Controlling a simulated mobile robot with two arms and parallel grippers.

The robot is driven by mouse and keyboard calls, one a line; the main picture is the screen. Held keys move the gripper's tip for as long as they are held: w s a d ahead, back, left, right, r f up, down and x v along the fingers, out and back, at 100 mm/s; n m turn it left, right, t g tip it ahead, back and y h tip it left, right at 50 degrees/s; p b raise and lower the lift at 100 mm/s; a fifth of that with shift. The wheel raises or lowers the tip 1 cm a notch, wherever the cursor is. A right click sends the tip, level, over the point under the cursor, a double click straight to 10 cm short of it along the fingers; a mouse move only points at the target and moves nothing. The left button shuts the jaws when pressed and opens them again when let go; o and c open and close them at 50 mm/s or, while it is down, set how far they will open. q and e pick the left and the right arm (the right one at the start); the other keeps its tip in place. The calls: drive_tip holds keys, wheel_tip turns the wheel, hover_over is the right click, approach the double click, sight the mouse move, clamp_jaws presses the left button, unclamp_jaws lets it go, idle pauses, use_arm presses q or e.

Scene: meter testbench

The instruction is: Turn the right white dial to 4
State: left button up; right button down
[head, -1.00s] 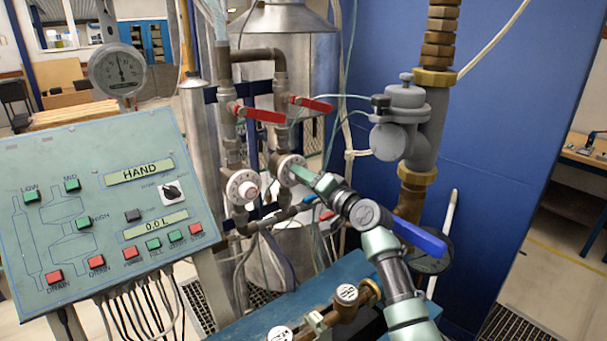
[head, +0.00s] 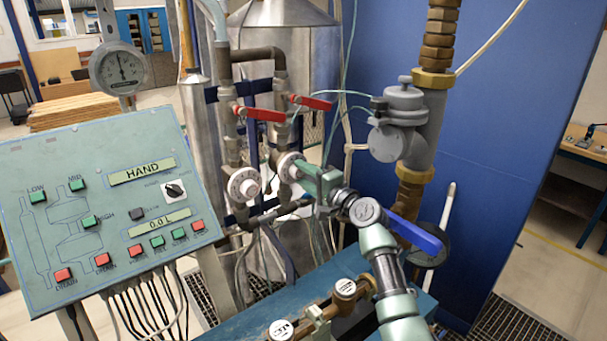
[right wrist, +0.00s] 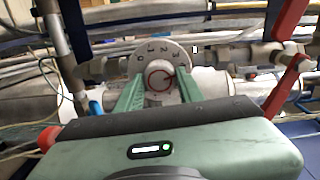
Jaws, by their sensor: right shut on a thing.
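The right white dial (head: 288,164) sits on the right vertical pipe, below a red-handled valve. My right gripper (head: 303,172) reaches it from the right, and its green fingers are shut on the dial. In the right wrist view the dial (right wrist: 160,73) faces me, with a red ring at its centre and small digits along its upper rim. The green fingers (right wrist: 160,88) lie on either side of its knob. My left gripper is not in view.
The left white dial (head: 244,185) is close beside, on the left pipe. Two red valve levers (head: 262,113) are above. A green control panel (head: 100,210) fills the left. A grey valve body (head: 400,130) stands to the right, before a blue wall.

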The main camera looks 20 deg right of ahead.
drive_tip(key=shift+f, duration=0.1)
drive_tip(key=c, duration=0.9)
unclamp_jaws()
drive_tip(key=shift+d, duration=0.1)
drive_tip(key=shift+s+d, duration=0.2)
drive_tip(key=shift+s, duration=0.35)
drive_tip(key=b+v, duration=0.2)
drive_tip(key=v, duration=0.4)
drive_tip(key=shift+s+d, duration=0.1)
drive_tip(key=shift+s, duration=0.25)
